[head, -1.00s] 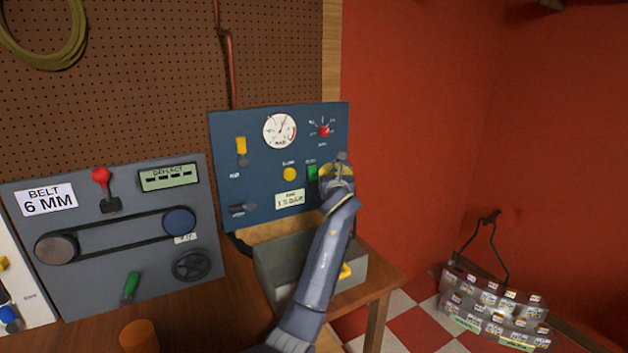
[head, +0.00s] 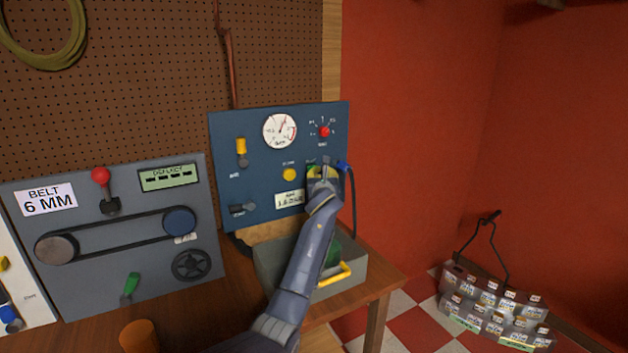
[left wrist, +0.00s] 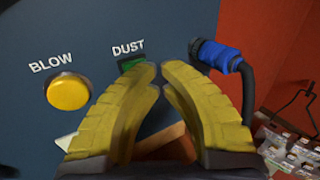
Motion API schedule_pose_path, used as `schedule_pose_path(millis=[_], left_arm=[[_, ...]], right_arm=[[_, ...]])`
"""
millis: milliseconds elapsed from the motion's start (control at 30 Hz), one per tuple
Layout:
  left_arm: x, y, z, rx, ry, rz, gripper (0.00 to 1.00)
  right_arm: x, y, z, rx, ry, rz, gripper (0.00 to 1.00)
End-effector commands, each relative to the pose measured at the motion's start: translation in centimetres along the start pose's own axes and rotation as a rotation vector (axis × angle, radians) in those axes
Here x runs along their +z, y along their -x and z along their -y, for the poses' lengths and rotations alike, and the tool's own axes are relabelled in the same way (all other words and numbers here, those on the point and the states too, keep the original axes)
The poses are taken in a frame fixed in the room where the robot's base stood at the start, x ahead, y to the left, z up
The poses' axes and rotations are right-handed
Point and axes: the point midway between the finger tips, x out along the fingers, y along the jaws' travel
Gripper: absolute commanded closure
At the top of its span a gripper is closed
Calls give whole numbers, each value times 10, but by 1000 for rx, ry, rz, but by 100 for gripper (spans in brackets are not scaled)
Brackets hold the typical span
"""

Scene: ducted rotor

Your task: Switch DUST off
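The blue panel (head: 262,150) stands at the back of the bench. In the left wrist view, the green DUST switch (left wrist: 132,64) sits under its label, its lower part hidden behind a finger. I cannot tell its on or off position. My right gripper is not in view.
The yellow BLOW button (left wrist: 68,92) is left of DUST. A blue plug (left wrist: 214,55) with a black cable is close on the right. Below the panel is an open grey box (head: 265,272) with a yellow handle (head: 335,275). The belt panel (head: 110,235) stands left.

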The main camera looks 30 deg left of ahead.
Motion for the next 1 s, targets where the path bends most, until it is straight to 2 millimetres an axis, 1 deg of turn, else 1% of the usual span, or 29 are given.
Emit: schedule_pose_path(millis=[400,433,467,500,1000], left_arm=[[-1,-2,-1,0,0,1,100],[-1,-2,-1,0,0,1,96],[-1,-2,-1,0,0,0,100],[-1,-2,-1,0,0,1,100],[-1,-2,-1,0,0,0,100]], right_arm=[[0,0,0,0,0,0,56],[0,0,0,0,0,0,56],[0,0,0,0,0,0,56],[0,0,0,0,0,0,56],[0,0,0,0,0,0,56]])
